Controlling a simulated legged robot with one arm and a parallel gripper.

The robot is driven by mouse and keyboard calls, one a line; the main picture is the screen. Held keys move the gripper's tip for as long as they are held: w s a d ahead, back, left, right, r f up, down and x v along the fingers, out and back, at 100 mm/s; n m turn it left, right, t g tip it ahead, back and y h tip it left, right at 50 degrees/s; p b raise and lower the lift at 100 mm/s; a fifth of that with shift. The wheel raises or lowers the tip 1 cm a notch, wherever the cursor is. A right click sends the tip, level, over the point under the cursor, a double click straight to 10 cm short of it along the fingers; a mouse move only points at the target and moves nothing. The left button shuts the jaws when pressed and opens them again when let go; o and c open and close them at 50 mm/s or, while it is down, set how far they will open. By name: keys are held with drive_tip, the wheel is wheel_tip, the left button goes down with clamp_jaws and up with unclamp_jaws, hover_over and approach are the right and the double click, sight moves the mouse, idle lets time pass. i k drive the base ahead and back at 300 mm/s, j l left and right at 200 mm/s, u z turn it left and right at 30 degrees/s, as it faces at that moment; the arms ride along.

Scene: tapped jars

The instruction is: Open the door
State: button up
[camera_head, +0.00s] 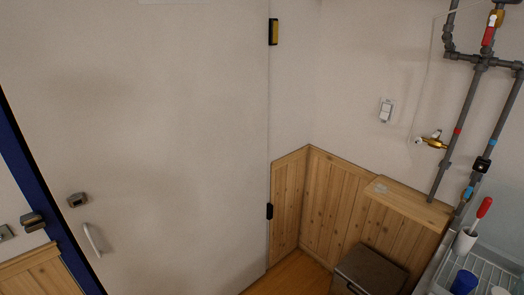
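A large plain white door (170,130) fills the left and middle of the head view. Its pale handle (93,239) is at the lower left of the door, below a small metal latch piece (78,199). A yellow-and-black hinge (273,32) and a dark hinge (269,211) are on its right edge. A dark blue strip (40,190) runs along its left edge, and I see no clear gap there. My gripper is not in view, and nothing touches the handle.
Wood panelling (335,205) and a dark lidded box (370,270) stand right of the door. Grey pipes (465,110) with valves run up the right wall. A rack (485,268) with a red-handled brush (484,208) is at the lower right. Little wooden floor (290,275) shows.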

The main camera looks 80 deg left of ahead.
sight(156, 111)
drive_tip(key=l+u, duration=0.1)
drive_tip(key=u, duration=0.75)
drive_tip(key=k+u, duration=0.1)
drive_tip(key=u, duration=0.3)
drive_tip(key=l+u, duration=0.1)
drive_tip(key=u, duration=0.35)
drive_tip(key=k+u, duration=0.1)
drive_tip(key=u, duration=0.3)
drive_tip(key=i+u, duration=0.1)
drive_tip(key=u, duration=0.65)
drive_tip(key=i+l+u, duration=0.1)
drive_tip(key=u, duration=0.3)
drive_tip(key=i+j+u, duration=0.1)
drive_tip(key=i, duration=0.4)
drive_tip(key=i+j+u, duration=0.15)
drive_tip(key=i, duration=0.4)
drive_tip(key=j, duration=0.05)
